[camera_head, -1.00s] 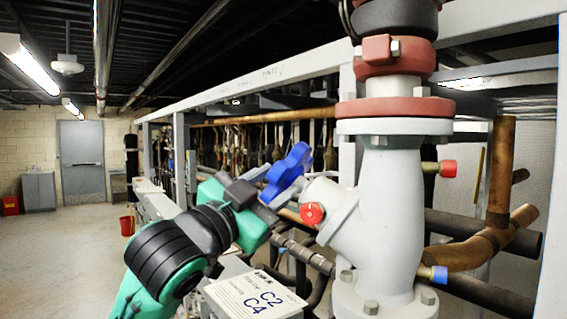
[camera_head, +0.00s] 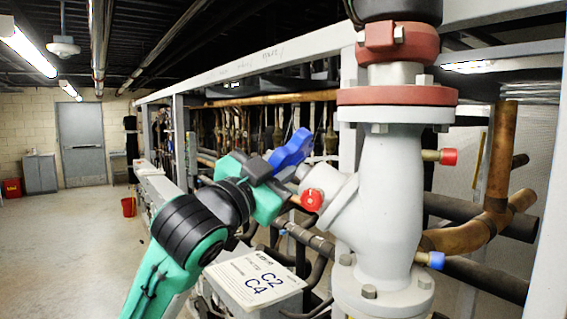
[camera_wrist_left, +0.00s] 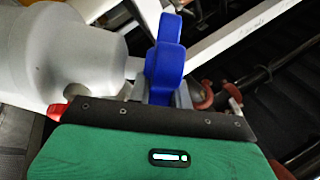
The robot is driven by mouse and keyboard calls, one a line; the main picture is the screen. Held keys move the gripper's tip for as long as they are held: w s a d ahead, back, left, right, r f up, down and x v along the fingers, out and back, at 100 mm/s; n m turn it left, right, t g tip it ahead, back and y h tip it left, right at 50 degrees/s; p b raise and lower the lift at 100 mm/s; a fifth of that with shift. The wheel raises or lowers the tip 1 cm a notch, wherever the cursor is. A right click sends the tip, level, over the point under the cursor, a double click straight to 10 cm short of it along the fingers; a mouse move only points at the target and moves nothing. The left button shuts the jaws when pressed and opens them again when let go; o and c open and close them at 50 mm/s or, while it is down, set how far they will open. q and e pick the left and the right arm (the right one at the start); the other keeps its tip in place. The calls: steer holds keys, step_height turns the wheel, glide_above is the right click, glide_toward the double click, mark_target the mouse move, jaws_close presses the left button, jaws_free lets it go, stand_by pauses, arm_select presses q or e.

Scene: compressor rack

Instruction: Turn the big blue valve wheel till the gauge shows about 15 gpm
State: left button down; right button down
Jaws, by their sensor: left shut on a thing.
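The big blue valve wheel (camera_head: 291,150) sits on the angled branch of the light grey valve body (camera_head: 385,200) in the head view. In the left wrist view the blue wheel (camera_wrist_left: 166,60) stands upright at the gripper's far edge, with the grey body at left. My left gripper (camera_head: 276,177) is shut on the wheel; its fingers are mostly hidden behind the gripper's own body. No gauge reading can be made out in either view. My right gripper is not in view.
A small red knob (camera_head: 312,200) is close to my left gripper. A red cap (camera_head: 448,157) and a blue cap (camera_head: 438,261) stick out right of the valve. A grey box with a C2 C4 label (camera_head: 257,278) lies below. The floor at left is open.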

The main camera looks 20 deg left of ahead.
arm_select(q)
steer(key=shift+d+r+n+g+y+p, duration=0.1)
steer(key=shift+r+n+g+y+p, duration=0.25)
steer(key=shift+y+p, duration=0.65)
steer(key=shift+d+r+n+g+y+p, duration=0.1)
steer(key=shift+n+g+y+p, duration=0.3)
steer(key=shift+p, duration=0.95)
steer(key=shift+r+n+g+y+p, duration=0.15)
steer(key=shift+n+y+p, duration=0.55)
steer(key=shift+p, duration=0.5)
steer(key=shift+f+g+y+p, duration=0.1)
steer(key=shift+g+y+p, duration=0.35)
steer(key=shift+y, duration=0.25)
steer(key=shift+n+y, duration=0.3)
steer(key=shift+n, duration=0.05)
steer(key=shift+f+g, duration=0.1)
steer(key=shift+g, duration=0.15)
steer(key=c, duration=1.3)
jaws_free()
